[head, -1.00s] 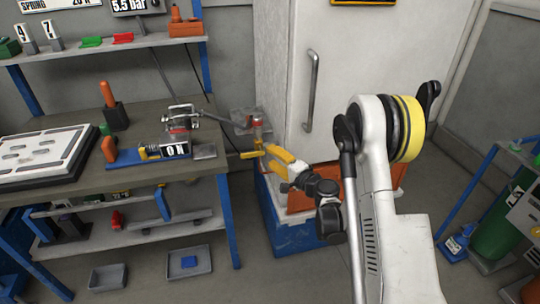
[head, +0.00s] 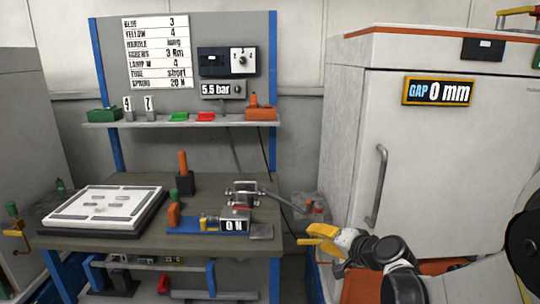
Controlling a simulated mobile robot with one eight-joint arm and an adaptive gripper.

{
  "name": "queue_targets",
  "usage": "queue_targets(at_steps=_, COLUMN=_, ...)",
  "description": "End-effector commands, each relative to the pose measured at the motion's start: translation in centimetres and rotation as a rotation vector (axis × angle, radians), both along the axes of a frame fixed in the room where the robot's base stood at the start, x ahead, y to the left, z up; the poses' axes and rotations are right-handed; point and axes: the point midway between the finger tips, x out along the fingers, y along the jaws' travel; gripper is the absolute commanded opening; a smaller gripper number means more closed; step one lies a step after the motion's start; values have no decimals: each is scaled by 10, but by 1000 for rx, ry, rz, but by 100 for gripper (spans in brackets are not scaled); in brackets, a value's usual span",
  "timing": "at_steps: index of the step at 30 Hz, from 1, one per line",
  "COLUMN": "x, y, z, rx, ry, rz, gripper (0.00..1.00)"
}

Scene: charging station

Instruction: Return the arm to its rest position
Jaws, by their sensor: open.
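My gripper (head: 306,236) has yellow fingers and shows at the lower middle of the head view, right of the workbench (head: 130,236). Its fingers are spread and nothing shows between them. It is in front of the white cabinet's (head: 435,150) lower left side. My white and black arm runs from it to the right edge of the view.
The bench carries a white slotted plate (head: 92,206), a clamp fixture on a blue base (head: 190,227) reading "0 N", and an orange-handled tool (head: 183,162). A shelf (head: 190,122) stands above. The cabinet has a handle (head: 377,187) and a "GAP 0 mm" sign (head: 438,92).

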Motion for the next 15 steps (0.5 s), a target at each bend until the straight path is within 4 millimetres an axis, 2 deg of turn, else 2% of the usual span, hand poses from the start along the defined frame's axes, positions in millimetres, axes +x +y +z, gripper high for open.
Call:
queue_targets(at_steps=1, x=-20, y=6, z=10, rx=-58, ry=17, rz=22, gripper=41)
queue_targets(at_steps=6, x=-88, y=10, z=29, rx=-278, ry=79, rz=89, gripper=41)
queue_targets(at_steps=10, x=-146, y=5, z=34, rx=-446, ry=126, rz=135, gripper=41)
queue_targets(at_steps=15, x=-220, y=-13, z=30, rx=-661, ry=186, rz=183, gripper=41)
